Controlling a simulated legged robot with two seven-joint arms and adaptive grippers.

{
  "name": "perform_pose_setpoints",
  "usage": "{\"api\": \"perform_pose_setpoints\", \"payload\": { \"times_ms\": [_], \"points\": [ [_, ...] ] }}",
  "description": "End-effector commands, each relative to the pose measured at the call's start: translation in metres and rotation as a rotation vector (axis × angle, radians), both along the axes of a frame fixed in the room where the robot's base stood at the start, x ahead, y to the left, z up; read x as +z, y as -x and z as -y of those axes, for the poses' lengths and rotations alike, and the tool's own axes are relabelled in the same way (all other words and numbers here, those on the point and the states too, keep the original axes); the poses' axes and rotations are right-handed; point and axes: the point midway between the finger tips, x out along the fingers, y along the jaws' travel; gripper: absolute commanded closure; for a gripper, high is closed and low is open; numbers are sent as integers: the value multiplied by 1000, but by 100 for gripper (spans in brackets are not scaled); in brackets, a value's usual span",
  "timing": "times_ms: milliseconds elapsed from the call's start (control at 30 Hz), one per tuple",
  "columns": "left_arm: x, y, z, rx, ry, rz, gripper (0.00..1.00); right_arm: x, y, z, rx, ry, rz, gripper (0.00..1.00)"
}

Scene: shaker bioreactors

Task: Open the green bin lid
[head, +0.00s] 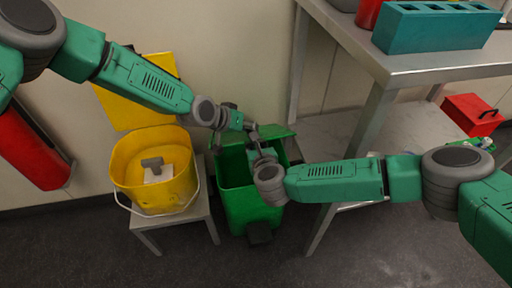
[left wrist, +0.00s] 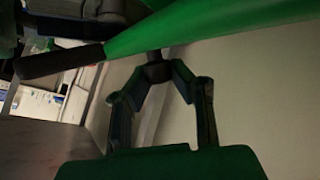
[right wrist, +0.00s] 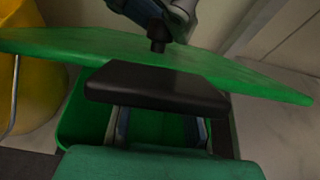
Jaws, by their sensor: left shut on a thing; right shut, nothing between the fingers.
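The green bin (head: 248,205) stands on the floor, and its dark green inside shows in the head view. Its green lid (right wrist: 60,45) is raised off the bin's rim in the right wrist view, with a black tab (right wrist: 155,88) at its near edge and a short black post (right wrist: 158,38) on top. My left gripper (left wrist: 155,72) is shut on the black post from above. My right gripper (right wrist: 158,118) is shut and empty below the black tab. The tab hides its fingertips, so I cannot tell whether they touch the lid.
A yellow bucket (head: 125,170) with its yellow lid (head: 130,105) up stands on a small stool (head: 148,232) left of the bin. A table (head: 440,65) with a teal rack (head: 435,32) stands at the right. Both my arms meet closely over the bin.

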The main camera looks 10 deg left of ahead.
Motion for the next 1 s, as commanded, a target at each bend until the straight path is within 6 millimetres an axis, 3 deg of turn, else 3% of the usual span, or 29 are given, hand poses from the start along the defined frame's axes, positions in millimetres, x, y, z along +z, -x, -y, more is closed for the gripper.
{"api": "perform_pose_setpoints", "payload": {
  "times_ms": [100,133,200,567,1000],
  "points": [
    [-7,5,-5,-1,-9,-16,100,8,-3,-2,1,-6,14,100],
    [-7,5,-4,-1,-9,-16,80,8,-3,-2,1,-6,14,100],
    [-8,5,-4,-2,-9,-17,59,8,-3,-2,1,-6,15,100],
    [-1,6,-3,-3,-8,-12,59,6,-3,-1,1,-9,11,100],
    [57,46,-51,1,-4,-10,59,4,-3,0,1,-6,7,100]
  ]
}}
